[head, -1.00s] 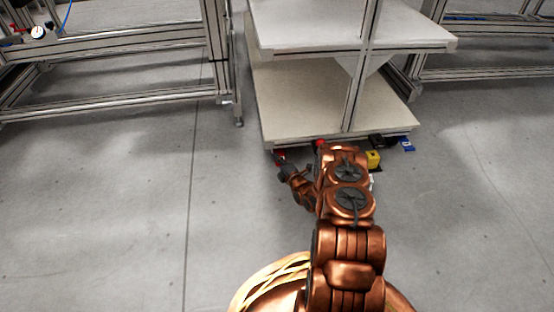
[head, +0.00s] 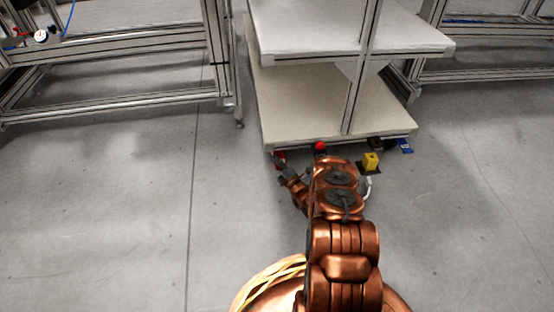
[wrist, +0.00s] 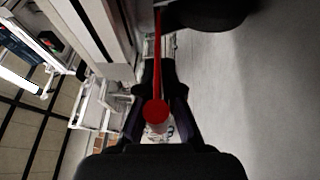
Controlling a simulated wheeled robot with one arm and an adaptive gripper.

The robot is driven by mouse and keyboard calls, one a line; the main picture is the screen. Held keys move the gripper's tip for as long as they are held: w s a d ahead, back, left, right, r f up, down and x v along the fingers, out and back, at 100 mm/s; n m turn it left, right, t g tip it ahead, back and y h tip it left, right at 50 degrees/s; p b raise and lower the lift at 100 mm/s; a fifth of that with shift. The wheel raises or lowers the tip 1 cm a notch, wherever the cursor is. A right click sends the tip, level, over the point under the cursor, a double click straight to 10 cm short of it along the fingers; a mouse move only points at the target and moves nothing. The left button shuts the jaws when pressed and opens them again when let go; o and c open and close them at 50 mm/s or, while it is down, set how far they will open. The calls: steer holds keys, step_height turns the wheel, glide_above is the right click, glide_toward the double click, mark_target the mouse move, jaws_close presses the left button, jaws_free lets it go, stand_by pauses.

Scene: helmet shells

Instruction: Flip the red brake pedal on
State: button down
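In the wrist view a red bar (wrist: 157,45) runs down from beside a dark wheel-like shape to a round red knob (wrist: 157,112). My gripper (wrist: 159,75) has its dark fingers close together on either side of this red part. I cannot tell whether they touch it. In the head view a red piece (head: 280,157), likely the brake pedal, sits at the front left corner under the shelf cart. My gripper (head: 279,168) is low beside it, and its fingertips are too small to read there.
The white shelf cart (head: 335,118) overhangs the red parts. Metal frame benches (head: 110,98) stand left and right. The grey floor (head: 120,210) in front is clear.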

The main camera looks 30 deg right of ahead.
steer(key=shift+s+f+p, duration=0.15)
steer(key=shift+p, duration=0.15)
steer(key=c, duration=1.4)
jaws_free()
steer(key=shift+o, duration=0.2)
steer(key=shift+s+f, duration=0.25)
steer(key=shift+s, duration=1.7)
steer(key=shift+s+f, duration=0.25)
steer(key=shift+s, duration=1.75)
steer(key=shift+s+f, duration=0.25)
steer(key=shift+s, duration=1.7)
